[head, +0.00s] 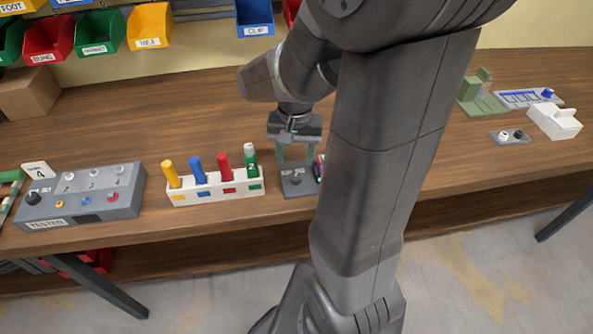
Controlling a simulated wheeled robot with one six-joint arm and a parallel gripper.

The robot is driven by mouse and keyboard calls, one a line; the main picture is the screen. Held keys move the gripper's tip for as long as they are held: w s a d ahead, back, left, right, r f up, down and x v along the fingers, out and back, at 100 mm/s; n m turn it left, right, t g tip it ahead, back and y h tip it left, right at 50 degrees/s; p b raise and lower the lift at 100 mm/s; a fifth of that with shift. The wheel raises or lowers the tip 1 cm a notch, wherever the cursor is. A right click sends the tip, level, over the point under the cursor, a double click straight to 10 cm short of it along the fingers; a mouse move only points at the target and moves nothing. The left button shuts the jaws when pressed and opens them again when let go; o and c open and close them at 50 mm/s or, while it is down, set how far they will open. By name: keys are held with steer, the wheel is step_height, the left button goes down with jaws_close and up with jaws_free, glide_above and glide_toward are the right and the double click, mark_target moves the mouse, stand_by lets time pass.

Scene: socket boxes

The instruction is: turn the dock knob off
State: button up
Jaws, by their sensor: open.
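A small grey plate (298,189) with a dark knob (295,180) and a small pale label lies near the table's front edge, in the middle of the head view. It looks like the dock, but its label is too small to read. My gripper (296,160) is directly above and behind the knob, pointing down, its two greenish fingers apart with nothing seen between them. I cannot tell whether the fingers touch the plate. Which way the knob points is too small to tell. My arm hides what lies to the plate's right, except part of a multicoloured thing (319,168).
A white rack (216,198) with several coloured pegs stands close left of the plate. A grey tester box (80,208) with knobs is farther left. A small grey panel (513,137), a white box (554,121) and a green stand (480,98) sit far right. Bins hang behind.

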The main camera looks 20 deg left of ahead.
mark_target(295, 176)
step_height(295, 176, down, 6)
steer(key=shift+f+b, duration=0.2)
steer(key=shift+b, duration=0.1)
steer(key=c, duration=1)
